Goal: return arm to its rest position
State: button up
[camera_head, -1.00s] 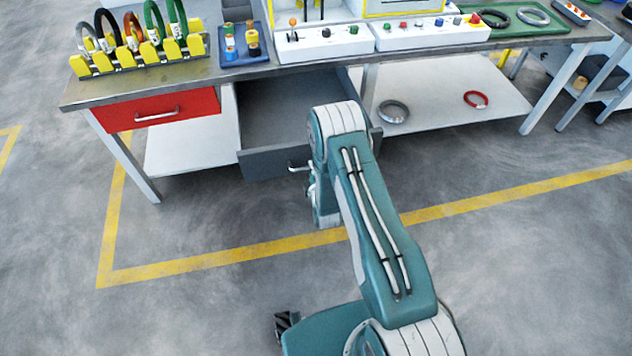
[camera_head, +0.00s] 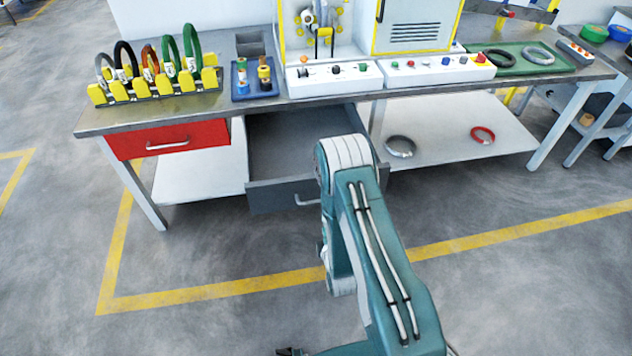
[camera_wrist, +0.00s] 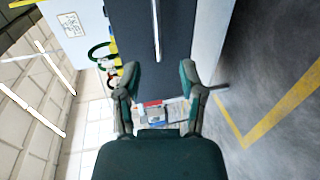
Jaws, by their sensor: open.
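My arm (camera_head: 372,250) is folded in front of the workbench, with its elbow near the open grey drawer (camera_head: 275,196). In the head view my gripper is mostly hidden behind the arm. In the wrist view my gripper (camera_wrist: 159,74) is open, with its two fingers apart and nothing between them. The dark grey drawer front (camera_wrist: 180,30) with its bar handle shows beyond the fingers there. The gripper appears clear of it.
Below are a shut red drawer (camera_head: 175,138) and a shelf with two rings. Floor around me is clear.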

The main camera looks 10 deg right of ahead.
jog(key=w+r+m+g, duration=0.2)
jog(key=w+r+m, duration=0.3)
jog(key=r, duration=0.6)
notch_tip(320, 180, up, 14)
jog(key=s+m+g, duration=0.2)
jog(key=m+g, duration=0.1)
jog(key=m, duration=0.1)
jog(key=s+r+m+g, duration=0.1)
jog(key=s+r+m, duration=0.2)
jog(key=s, duration=0.6)
jog(key=s+d+r+m+g, duration=0.1)
jog(key=s+r+m+g, duration=0.1)
jog(key=s+r, duration=0.6)
jog(key=s+r+m+g, duration=0.2)
jog(key=s+r+m, duration=0.2)
jog(key=s, duration=0.7)
jog(key=shift+d+r, duration=0.25)
jog(key=shift+r, duration=0.5)
